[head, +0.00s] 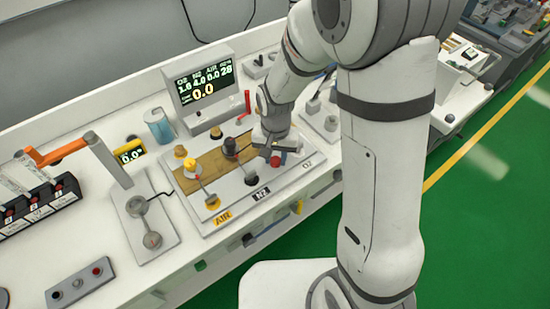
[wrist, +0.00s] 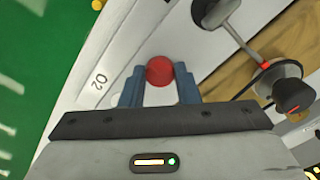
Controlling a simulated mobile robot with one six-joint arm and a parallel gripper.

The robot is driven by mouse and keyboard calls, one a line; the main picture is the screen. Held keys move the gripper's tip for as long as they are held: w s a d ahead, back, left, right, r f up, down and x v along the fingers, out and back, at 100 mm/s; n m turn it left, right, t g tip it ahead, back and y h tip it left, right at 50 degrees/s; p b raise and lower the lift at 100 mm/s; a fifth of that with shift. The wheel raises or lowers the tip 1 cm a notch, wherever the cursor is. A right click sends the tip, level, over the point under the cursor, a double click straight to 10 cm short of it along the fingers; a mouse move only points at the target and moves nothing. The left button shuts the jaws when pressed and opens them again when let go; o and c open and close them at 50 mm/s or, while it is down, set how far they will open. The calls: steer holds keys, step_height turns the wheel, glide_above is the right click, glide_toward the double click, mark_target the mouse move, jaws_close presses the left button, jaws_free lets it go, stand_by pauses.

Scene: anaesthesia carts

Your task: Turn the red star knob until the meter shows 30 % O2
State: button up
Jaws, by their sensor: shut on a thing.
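The red star knob (wrist: 160,69) sits between the two blue fingers of my gripper (wrist: 159,80) in the wrist view. My gripper is shut on it, with one finger at each side. In the head view my gripper (head: 272,140) comes down on the knob (head: 276,160) near the O2 label, and its body partly hides the knob. The meter (head: 203,84) stands behind the panel. Its top row seems to read 1.6, 4.0, 0.0 and 28, the last under the O2 % heading. A large yellow 0.0 shows below.
A black knob (head: 230,147) and a yellow knob (head: 190,164) stand left of my gripper on the same panel. A blue cylinder (head: 159,126) and a small display (head: 129,153) are further left. A red-handled lever (head: 246,102) stands close behind my gripper.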

mark_target(276, 160)
steer(key=shift+m+b, duration=0.3)
steer(key=shift+m, duration=0.8)
steer(key=o, duration=1)
steer(key=shift+c, duration=0.2)
step_height(276, 160, up, 8)
steer(key=shift+f, duration=0.15)
